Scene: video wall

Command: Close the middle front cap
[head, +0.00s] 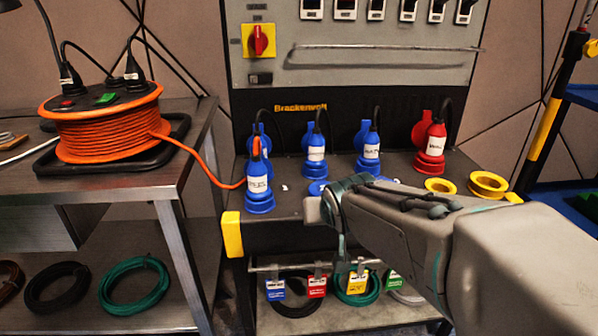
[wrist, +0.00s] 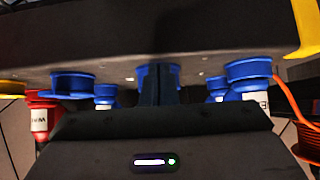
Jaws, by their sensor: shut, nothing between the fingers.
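The middle front cap (head: 318,187) is a blue disc in the front row, to the right of the front left plug, and looks swung open. A blue middle socket (head: 372,178) shows partly behind my arm; it also shows in the wrist view (wrist: 72,84). My gripper (head: 328,212) is at the panel's front edge, just in front of the cap, shut and empty. In the wrist view, the dark fingers (wrist: 158,88) cover the middle of a blue part (wrist: 174,70), likely the cap. I cannot tell whether they touch it.
A blue plug (head: 258,187) with an orange cable stands at front left. Blue plugs (head: 315,152) and a red plug (head: 430,150) stand behind. An open yellow socket (head: 487,184) is at right. A cable reel (head: 105,125) sits on the left bench.

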